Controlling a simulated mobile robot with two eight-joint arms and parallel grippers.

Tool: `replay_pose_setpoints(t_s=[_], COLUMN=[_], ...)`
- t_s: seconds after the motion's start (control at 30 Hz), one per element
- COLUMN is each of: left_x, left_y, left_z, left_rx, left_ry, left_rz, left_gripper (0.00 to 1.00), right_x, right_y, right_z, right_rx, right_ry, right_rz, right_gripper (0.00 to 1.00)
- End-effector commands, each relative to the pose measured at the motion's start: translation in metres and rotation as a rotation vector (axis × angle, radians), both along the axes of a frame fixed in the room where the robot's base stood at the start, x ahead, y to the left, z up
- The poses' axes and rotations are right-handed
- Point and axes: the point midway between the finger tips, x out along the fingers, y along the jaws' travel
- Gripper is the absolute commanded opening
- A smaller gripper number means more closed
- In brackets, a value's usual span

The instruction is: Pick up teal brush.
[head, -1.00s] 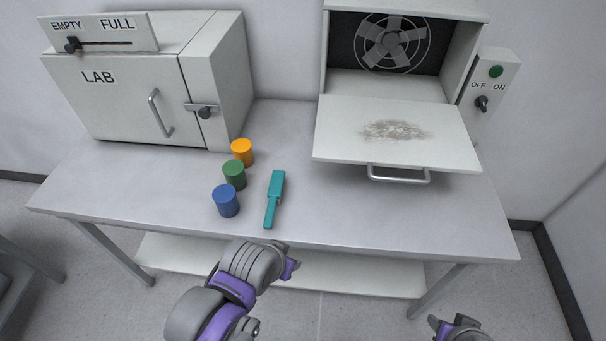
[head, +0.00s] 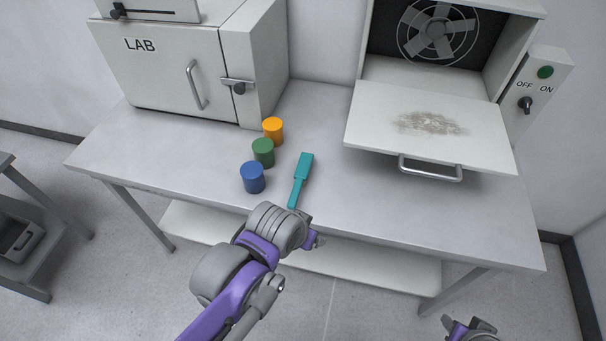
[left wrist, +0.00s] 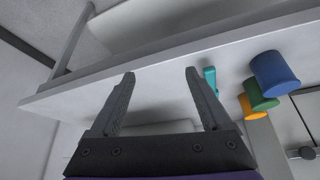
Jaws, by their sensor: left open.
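The teal brush (head: 301,180) lies flat on the table, right of the colored cylinders, with its thin handle toward the front edge. My left gripper (head: 315,239) is in front of the brush's handle end, apart from it, with its fingers mostly hidden by the wrist. In the left wrist view my left gripper (left wrist: 159,72) is open and empty. The teal brush (left wrist: 210,78) shows there just beyond the right-hand finger, partly hidden by it, not between the fingers. My right gripper (head: 470,326) shows at the bottom right edge, away from the table and cut off.
Blue (head: 252,178), green (head: 263,152) and orange (head: 273,130) cylinders stand in a row left of the brush. A LAB cabinet (head: 170,65) stands behind left. An open furnace door (head: 480,135) juts out at right. The table (head: 345,205) is clear right of the brush.

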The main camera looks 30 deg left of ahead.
Motion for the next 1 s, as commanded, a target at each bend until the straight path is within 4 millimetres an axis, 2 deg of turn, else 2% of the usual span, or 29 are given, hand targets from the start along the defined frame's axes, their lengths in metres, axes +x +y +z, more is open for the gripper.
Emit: replay_pose_setpoints(t_s=[0.2, 0.4, 0.5, 0.63, 0.9, 1.0], left_x=[0.068, 0.119, 0.132, 0.141, 0.156, 0.158], left_y=[0.05, 0.1, 0.115, 0.124, 0.127, 0.128], left_z=[0.024, 0.032, 0.033, 0.027, -0.011, -0.017], left_rx=[-0.005, -0.011, -0.013, -0.014, -0.015, -0.015], left_ry=[0.046, 0.078, 0.085, 0.089, 0.089, 0.089], left_rz=[0.139, 0.243, 0.271, 0.285, 0.284, 0.284], left_gripper=[0.85, 0.85, 0.85, 0.85, 0.85, 0.85], right_x=[-0.007, -0.01, -0.011, -0.011, -0.013, -0.013], right_y=[0.0, 0.0, 0.0, 0.0, 0.0, 0.0], right_z=[-0.019, -0.029, -0.031, -0.032, -0.037, -0.038], right_rx=[0.0, 0.0, 0.0, 0.0, 0.0, 0.0], right_ry=[0.013, 0.019, 0.021, 0.022, 0.024, 0.025], right_rz=[0.0, 0.0, 0.0, 0.0, 0.0, 0.0], right_gripper=[0.47, 0.47, 0.47, 0.47, 0.47, 0.47])
